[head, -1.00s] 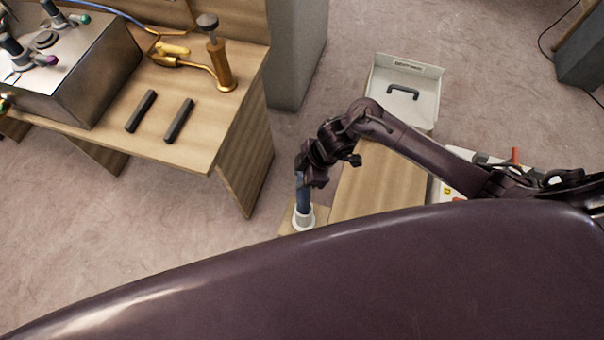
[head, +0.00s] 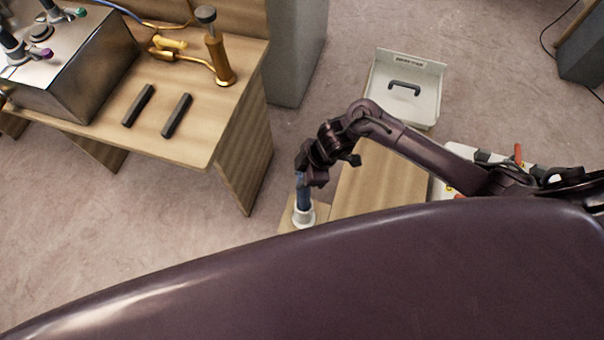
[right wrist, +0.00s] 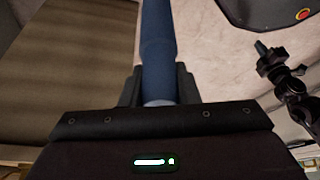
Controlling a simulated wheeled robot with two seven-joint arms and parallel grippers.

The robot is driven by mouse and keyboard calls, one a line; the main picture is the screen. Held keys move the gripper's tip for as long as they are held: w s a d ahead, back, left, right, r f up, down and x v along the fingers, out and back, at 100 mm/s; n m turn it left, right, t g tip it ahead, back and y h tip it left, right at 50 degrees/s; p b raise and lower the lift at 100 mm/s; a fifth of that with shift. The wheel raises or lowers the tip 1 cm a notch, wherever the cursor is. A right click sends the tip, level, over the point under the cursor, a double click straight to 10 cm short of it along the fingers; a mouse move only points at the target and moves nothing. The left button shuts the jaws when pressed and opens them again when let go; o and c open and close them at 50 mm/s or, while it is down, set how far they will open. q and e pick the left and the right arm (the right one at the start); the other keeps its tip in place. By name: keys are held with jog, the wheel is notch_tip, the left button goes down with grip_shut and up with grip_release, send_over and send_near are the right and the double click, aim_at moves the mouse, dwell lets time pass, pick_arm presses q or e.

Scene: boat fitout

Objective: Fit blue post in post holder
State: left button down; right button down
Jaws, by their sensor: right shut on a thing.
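My right gripper (head: 304,174) is shut on the blue post (head: 303,198), which stands roughly upright below its fingers in the head view. The post (right wrist: 158,50) also runs between the fingers and out of the top of the right wrist view. Its lower end meets the white ring-shaped post holder (head: 304,219). It appears to be inside the ring, but its depth and seating cannot be told. A dark jointed arm at the right of the right wrist view seems to be my left one; its gripper (right wrist: 268,60) is too small to read.
A low wooden table (head: 376,184) lies just right of the holder. At the left, a workbench (head: 205,135) carries two dark bars, a metal box and a brass fitting (head: 219,62). Floor between is clear.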

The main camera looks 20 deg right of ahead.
jog(key=shift+w+a+r, duration=0.1)
jog(key=shift+r, duration=0.05)
jog(key=c, duration=1.1)
grip_release()
jog(key=shift+o, duration=0.4)
jog(key=p+v, duration=0.1)
jog(key=v, duration=0.6)
jog(key=shift+r, duration=0.3)
